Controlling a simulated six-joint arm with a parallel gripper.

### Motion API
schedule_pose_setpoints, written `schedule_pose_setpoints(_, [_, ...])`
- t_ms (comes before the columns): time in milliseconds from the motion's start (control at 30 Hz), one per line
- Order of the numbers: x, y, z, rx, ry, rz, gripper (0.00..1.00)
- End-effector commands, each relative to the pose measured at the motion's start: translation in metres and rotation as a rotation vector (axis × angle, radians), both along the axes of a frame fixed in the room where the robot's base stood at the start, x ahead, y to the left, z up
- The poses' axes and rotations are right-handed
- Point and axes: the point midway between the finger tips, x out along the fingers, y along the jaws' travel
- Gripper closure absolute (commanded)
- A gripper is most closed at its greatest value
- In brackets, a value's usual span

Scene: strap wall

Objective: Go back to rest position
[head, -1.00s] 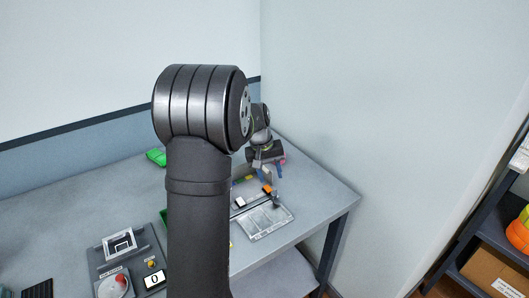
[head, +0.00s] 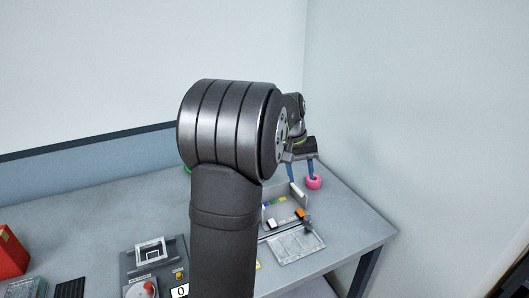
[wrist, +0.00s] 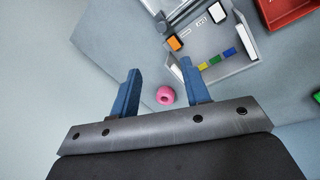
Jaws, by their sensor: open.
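My gripper (head: 301,174) is above the far right part of the grey table (head: 95,215), its two blue fingers spread and pointing down. In the wrist view the fingers (wrist: 160,72) are apart with nothing held between them. A small pink round thing with a dark hole (wrist: 165,95) shows below and between the fingers; in the head view this pink thing (head: 314,183) is beside the right fingertip. I cannot tell the exact height of the fingers above it.
A grey tray holds coloured blocks (wrist: 229,53) near the gripper. A red bin (wrist: 287,14) lies beyond it. A panel with a red button (head: 149,287) stands at front left, a red box (head: 12,250) at far left. A wall (head: 420,120) rises behind the table's right side.

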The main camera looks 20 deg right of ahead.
Motion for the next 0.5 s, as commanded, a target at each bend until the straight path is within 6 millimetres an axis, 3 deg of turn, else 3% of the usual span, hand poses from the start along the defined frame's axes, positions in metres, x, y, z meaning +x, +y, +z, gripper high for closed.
schedule_pose_setpoints(267, [-0.001,-0.001,-0.007,0.000,0.001,0.000,0.57])
schedule_pose_setpoints(500, [-0.005,-0.008,-0.045,0.004,0.005,-0.001,0.57])
